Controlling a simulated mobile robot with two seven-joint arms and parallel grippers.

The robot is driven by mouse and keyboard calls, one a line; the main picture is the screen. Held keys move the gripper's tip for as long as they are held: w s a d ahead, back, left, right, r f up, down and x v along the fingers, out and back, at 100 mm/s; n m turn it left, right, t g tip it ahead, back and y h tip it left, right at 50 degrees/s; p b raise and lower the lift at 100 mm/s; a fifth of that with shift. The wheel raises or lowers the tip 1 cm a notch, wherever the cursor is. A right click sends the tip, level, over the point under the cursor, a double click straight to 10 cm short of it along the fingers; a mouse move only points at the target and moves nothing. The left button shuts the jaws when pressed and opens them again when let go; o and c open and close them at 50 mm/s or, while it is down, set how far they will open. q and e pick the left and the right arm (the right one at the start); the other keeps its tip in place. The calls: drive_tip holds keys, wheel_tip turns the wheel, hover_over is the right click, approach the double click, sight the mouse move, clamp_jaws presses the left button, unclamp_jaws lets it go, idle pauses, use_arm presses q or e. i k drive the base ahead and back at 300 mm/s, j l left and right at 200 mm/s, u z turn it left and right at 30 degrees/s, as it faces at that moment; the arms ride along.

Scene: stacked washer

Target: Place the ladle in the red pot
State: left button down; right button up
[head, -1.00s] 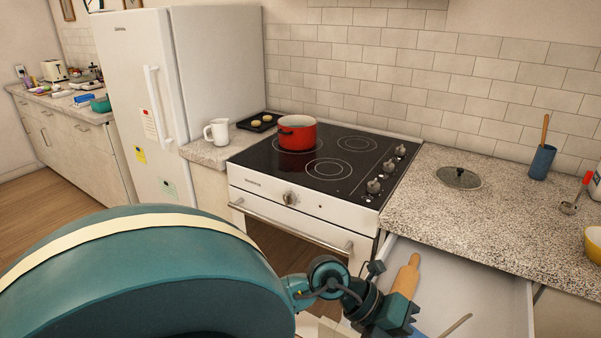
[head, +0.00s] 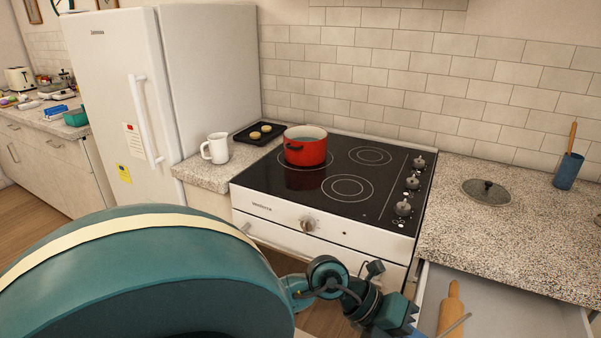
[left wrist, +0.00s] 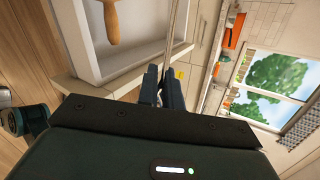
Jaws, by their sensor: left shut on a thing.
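The red pot (head: 306,151) stands upright on the back left of the black stovetop, with no lid on it. My left gripper (head: 408,322) is low in the head view, in front of the stove and beside the open drawer. It is shut on a thin metal handle (head: 455,326), which I take to be the ladle's. The left wrist view shows my fingers (left wrist: 163,82) closed on this rod (left wrist: 176,28), which runs up out of the picture. The bowl end is hidden in both views. My right gripper is not in view.
An open drawer (head: 500,292) with a rolling pin (head: 451,308) is at lower right. A glass lid (head: 487,191) and a blue utensil cup (head: 568,170) are on the right counter. A white pitcher (head: 216,148) and a dark tray (head: 259,134) are left of the pot.

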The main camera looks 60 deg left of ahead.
sight(307, 159)
drive_tip(key=k+j, duration=0.1)
drive_tip(key=j, duration=0.5)
drive_tip(key=k+j, duration=0.1)
drive_tip(key=j, duration=0.5)
drive_tip(key=k+j, duration=0.1)
drive_tip(key=j, duration=0.55)
